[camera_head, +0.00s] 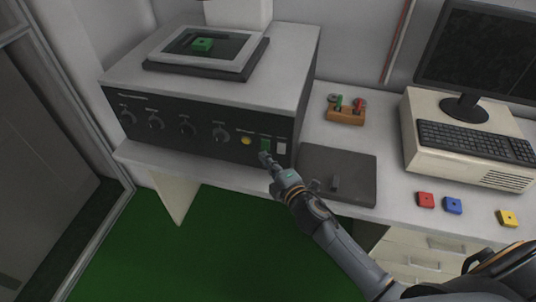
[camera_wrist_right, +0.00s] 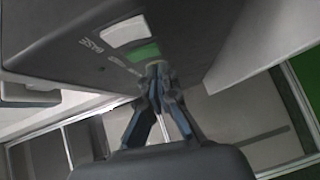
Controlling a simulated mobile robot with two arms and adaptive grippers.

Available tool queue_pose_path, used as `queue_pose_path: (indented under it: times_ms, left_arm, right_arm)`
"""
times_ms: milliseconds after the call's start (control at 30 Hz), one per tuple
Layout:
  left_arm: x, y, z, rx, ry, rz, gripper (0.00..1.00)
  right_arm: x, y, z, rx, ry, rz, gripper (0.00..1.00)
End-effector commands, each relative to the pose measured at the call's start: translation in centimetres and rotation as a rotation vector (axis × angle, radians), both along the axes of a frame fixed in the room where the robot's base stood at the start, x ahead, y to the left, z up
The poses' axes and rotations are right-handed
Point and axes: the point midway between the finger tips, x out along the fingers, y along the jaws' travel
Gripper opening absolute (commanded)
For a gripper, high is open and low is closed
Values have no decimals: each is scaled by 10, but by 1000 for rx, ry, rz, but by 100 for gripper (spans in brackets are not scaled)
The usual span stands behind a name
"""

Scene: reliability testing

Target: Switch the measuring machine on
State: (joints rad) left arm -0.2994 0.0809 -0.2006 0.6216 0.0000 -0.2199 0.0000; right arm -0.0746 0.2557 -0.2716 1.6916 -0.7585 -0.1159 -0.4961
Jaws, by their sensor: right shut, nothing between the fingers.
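The measuring machine (camera_head: 205,148) is a grey box with a dark front panel, standing on the bench at the left. Its panel carries several knobs, a round yellow lamp or button (camera_head: 246,140), a green button (camera_head: 265,145) and a white switch (camera_head: 281,148). My right gripper (camera_head: 265,158) is shut and empty, its tips at the panel close by the green button. In the right wrist view, the shut fingers (camera_wrist_right: 157,72) point at the panel beside the green button (camera_wrist_right: 142,52) and white switch (camera_wrist_right: 124,32). Contact cannot be told. My left gripper is out of view.
A dark plate (camera_head: 345,160) with a small upright piece lies right of the machine. Red (camera_head: 425,200), blue (camera_head: 453,205) and yellow (camera_head: 507,218) blocks lie on the bench by a keyboard (camera_head: 475,145). A wooden holder (camera_head: 346,115) stands behind.

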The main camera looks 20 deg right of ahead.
Motion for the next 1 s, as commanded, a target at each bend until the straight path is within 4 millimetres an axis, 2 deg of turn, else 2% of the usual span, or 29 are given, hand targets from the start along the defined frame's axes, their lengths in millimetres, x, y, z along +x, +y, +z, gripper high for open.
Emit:
queue_pose_path:
  times_ms: [167,533,667,800,867,1000]
  left_arm:
    - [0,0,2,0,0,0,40]
    - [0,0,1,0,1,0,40]
    - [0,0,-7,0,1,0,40]
    - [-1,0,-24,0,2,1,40]
    - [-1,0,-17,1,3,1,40]
    - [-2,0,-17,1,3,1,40]
  right_arm:
    - [10,-7,-1,0,0,-1,0]
    - [10,-8,-2,0,-1,-1,0]
    - [12,-8,-5,-7,-13,0,0]
    - [15,-10,-10,-28,-45,0,0]
    - [15,-10,-4,-29,-44,0,0]
    - [15,-10,-3,-28,-43,0,0]
